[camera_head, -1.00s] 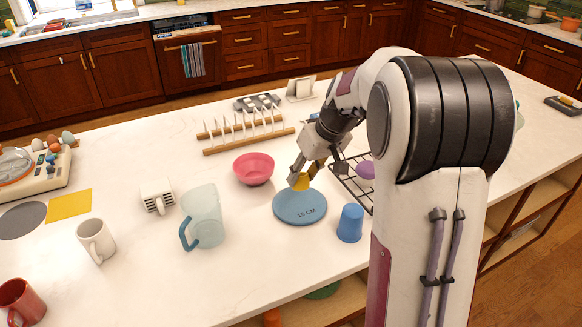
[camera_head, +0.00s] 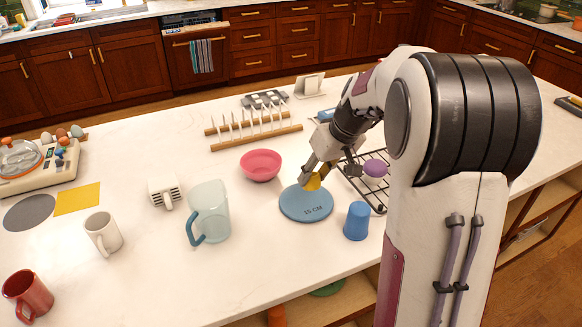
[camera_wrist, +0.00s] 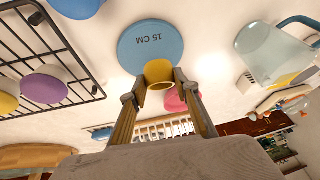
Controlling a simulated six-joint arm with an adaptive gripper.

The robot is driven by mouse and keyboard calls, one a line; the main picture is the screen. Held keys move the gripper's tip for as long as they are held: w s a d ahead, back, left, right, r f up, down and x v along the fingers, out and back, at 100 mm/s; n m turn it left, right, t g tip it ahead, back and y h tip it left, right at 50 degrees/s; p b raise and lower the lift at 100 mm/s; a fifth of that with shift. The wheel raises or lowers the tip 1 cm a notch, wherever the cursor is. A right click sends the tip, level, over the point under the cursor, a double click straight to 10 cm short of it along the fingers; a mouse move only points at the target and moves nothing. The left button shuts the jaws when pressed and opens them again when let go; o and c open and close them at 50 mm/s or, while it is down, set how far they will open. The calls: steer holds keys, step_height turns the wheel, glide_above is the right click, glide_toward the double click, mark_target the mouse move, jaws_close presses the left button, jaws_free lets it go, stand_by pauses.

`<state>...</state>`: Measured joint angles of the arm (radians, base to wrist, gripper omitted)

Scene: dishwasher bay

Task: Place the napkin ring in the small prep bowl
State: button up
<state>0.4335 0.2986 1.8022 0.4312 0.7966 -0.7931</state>
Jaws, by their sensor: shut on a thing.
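My gripper (camera_head: 316,176) is shut on the yellow napkin ring (camera_head: 313,183), over the far edge of a blue round disc marked 15 CM (camera_head: 305,205). In the wrist view the ring (camera_wrist: 160,73) is between the two fingertips (camera_wrist: 157,87), its opening showing, and it overlaps the disc's edge. I cannot tell how far it is above the disc. The pink bowl (camera_head: 260,166) stands upright to the left of my gripper, looks empty, and is apart from it. In the wrist view the bowl (camera_wrist: 176,101) is partly hidden behind the ring and a finger.
A blue cup (camera_head: 357,221) stands right of the disc. A black wire rack (camera_head: 352,184) with a purple item (camera_head: 375,168) is to the right. A wooden rack (camera_head: 254,138) stands behind the bowl. A clear pitcher (camera_head: 210,208) is at front left. The counter between bowl and pitcher is clear.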

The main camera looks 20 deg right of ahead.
steer(key=w+a+r+t, duration=0.2)
steer(key=w+a+r, duration=0.1)
steer(key=w, duration=0.4)
steer(key=w+a+r+t, duration=0.2)
steer(key=w+a, duration=0.2)
steer(key=w, duration=0.3)
steer(key=shift+r+n, duration=0.4)
steer(key=shift+w, duration=0.15)
steer(key=shift+f, duration=0.1)
steer(key=shift+f, duration=2.8)
